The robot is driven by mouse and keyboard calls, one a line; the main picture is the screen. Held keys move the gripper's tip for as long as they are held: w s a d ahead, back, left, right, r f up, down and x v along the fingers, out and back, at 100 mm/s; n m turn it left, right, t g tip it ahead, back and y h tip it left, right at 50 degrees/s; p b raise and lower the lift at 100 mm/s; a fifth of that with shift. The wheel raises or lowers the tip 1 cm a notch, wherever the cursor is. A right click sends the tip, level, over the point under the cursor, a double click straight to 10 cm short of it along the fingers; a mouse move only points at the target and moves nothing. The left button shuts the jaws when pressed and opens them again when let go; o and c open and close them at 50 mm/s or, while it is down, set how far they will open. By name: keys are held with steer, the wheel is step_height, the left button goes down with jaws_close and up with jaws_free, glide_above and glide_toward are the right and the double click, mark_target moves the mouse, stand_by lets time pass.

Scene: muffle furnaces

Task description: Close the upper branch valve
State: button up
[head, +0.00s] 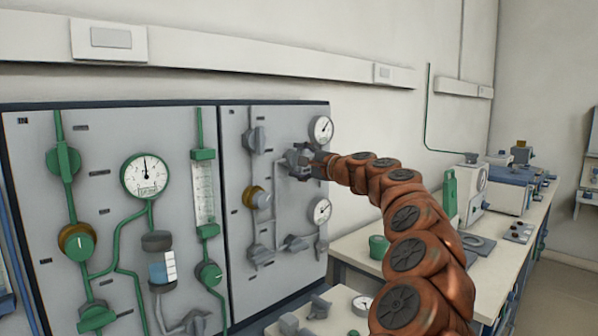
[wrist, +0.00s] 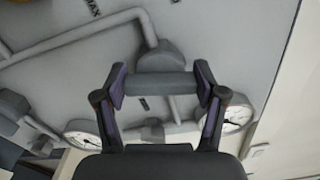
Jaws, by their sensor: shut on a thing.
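The upper branch valve has a grey body (wrist: 160,56) and a grey bar handle (wrist: 160,84). It sits on the right panel, left of and below the upper gauge (head: 321,129). My gripper (wrist: 160,88) is shut on the bar handle, with one finger at each end of it. The bar lies nearly level across the wrist view. In the head view my gripper (head: 304,162) is small at the panel and partly covers the valve.
A lower gauge (head: 320,210) and a lower grey valve (head: 293,243) are below on the same panel. A yellow-collared knob (head: 256,197) is to the left. The green-piped panel (head: 100,200) stands further left. A bench (head: 350,245) with equipment is at right.

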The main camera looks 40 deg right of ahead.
steer(key=shift+f+n+b, duration=0.2)
steer(key=shift+n+b, duration=0.75)
steer(key=shift+n, duration=0.35)
steer(key=shift+r, duration=0.1)
steer(key=o, duration=1.1)
steer(key=shift+o, duration=0.2)
steer(key=shift+s, duration=0.1)
steer(key=s, duration=1.1)
steer(key=shift+s, duration=0.4)
steer(key=shift+a, duration=0.15)
